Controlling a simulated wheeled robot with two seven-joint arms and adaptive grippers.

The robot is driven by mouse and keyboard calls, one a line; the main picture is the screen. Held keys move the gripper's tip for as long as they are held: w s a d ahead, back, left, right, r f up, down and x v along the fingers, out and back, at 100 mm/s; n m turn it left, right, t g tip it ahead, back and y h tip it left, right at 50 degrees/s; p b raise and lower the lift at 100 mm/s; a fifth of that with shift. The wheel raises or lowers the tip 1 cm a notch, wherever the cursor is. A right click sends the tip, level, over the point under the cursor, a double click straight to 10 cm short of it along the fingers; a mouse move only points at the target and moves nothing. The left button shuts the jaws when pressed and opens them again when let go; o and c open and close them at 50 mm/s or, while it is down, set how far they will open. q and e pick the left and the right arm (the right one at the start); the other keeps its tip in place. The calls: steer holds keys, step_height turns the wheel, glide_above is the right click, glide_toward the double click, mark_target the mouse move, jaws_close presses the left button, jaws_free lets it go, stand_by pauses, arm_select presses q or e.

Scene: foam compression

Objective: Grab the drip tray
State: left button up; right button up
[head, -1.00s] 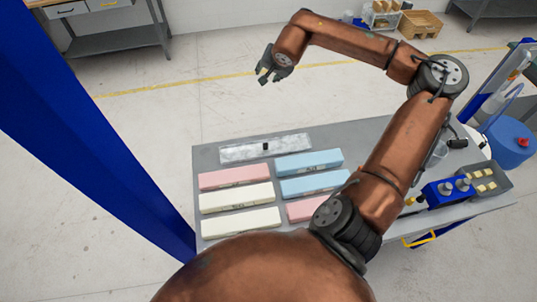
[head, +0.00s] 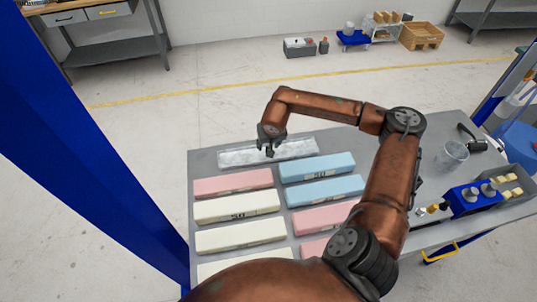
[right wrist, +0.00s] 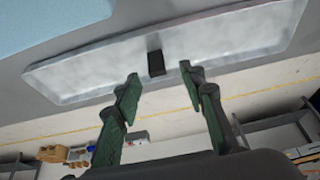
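The drip tray (head: 240,158) is a long, shallow, pale metal tray lying at the far edge of the grey table. It also shows in the right wrist view (right wrist: 100,72), with a small black block-shaped handle (right wrist: 156,62) at the middle of its near side. My right gripper (head: 270,150) is over the tray's middle in the head view. In the right wrist view my right gripper (right wrist: 160,82) is open, its two green fingers apart with the black handle just beyond and between their tips. I cannot see contact. My left gripper is not in view.
Pink (head: 233,182), cream (head: 237,206) and blue (head: 317,167) foam blocks lie in two columns beside the tray. A clear cup (head: 452,156) and a blue holder (head: 474,195) stand on the right. A blue post (head: 95,150) rises at the left.

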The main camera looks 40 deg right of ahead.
mark_target(268, 147)
steer(key=x, duration=0.4)
steer(key=shift+d+f, duration=0.2)
steer(key=shift+f, duration=0.05)
jaws_close()
stand_by(0.4)
